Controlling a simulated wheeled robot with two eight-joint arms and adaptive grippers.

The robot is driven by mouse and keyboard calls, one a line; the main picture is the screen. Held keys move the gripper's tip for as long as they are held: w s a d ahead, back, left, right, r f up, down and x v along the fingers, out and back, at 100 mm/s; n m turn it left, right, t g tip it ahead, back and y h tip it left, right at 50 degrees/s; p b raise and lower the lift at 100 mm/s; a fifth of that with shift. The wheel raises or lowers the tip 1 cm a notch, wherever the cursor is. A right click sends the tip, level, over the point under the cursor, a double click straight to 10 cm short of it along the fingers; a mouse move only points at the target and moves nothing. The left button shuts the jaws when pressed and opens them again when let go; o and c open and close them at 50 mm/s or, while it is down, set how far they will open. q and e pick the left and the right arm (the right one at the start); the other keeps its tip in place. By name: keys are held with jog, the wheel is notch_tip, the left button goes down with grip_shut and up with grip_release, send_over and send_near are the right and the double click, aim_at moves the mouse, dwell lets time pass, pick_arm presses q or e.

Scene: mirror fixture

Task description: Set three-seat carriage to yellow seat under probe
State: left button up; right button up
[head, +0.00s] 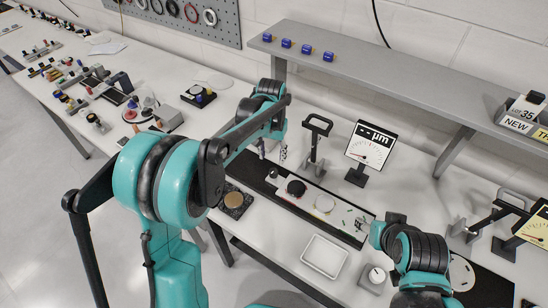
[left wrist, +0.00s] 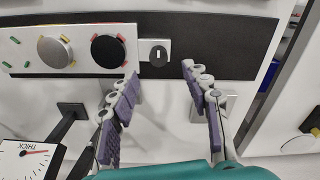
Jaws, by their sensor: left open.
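The white three-seat carriage (head: 312,193) lies on a dark rail (head: 347,237) and also shows in the left wrist view (left wrist: 82,68). One end seat holds a black disc (left wrist: 107,51). The middle seat, with yellow marks, holds a silver disc (left wrist: 55,52). The other end has green marks (left wrist: 37,46) and no disc. A small block with a dark knob (left wrist: 156,55) adjoins the black-disc end. The probe stand (head: 315,145) with a black handle is behind the carriage; its tip is unclear. My left gripper (left wrist: 160,73) is open and empty, near the knob.
A dial gauge (head: 370,145) stands right of the probe stand. A white tray (head: 324,256), a small knobbed block (head: 374,276) and a round brown disc (head: 235,201) lie in front of the rail. A raised shelf (head: 400,78) runs behind.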

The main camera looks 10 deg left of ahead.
aim_at(273, 171)
pick_arm(q)
jog(key=shift+w+d+f, duration=0.2)
jog(key=shift+w+f, duration=0.05)
jog(key=shift+w, duration=0.05)
jog(key=shift+f, duration=0.3)
notch_tip(273, 171, down, 7)
jog(key=shift+f+b, duration=0.1)
jog(key=shift+b, duration=0.7)
grip_shut()
